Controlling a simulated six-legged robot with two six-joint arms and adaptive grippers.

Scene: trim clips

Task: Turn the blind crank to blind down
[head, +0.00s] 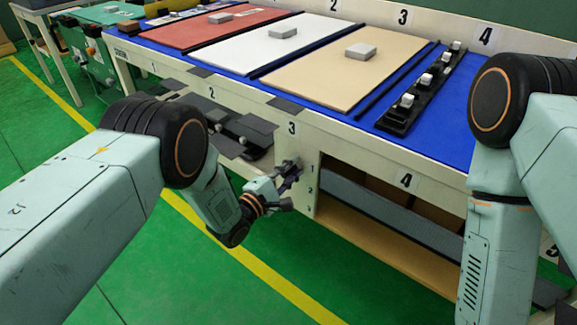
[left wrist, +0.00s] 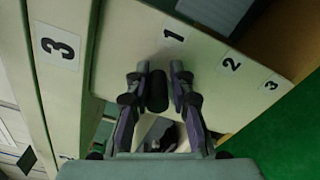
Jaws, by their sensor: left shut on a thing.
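The blind crank (head: 291,165) is on the cream side panel under the table front, beside the labels 1, 2 and 3. My left gripper (head: 281,183) is at the crank. In the left wrist view, the dark cylindrical crank handle (left wrist: 157,92) lies between the fingers of my left gripper (left wrist: 161,88), which is shut on it. The crank's arm and pivot are mostly hidden by the fingers. A grey ribbed band (head: 375,196), which looks like the blind, spans the opening right of the panel. My right arm is at the right; its gripper is out of view.
The blue table (head: 460,140) carries red, white and tan boards (head: 340,70) with grey blocks, and a black rail (head: 421,92) with several white clips. A shelf with dark parts (head: 225,122) is left of the panel. Green floor in front is clear.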

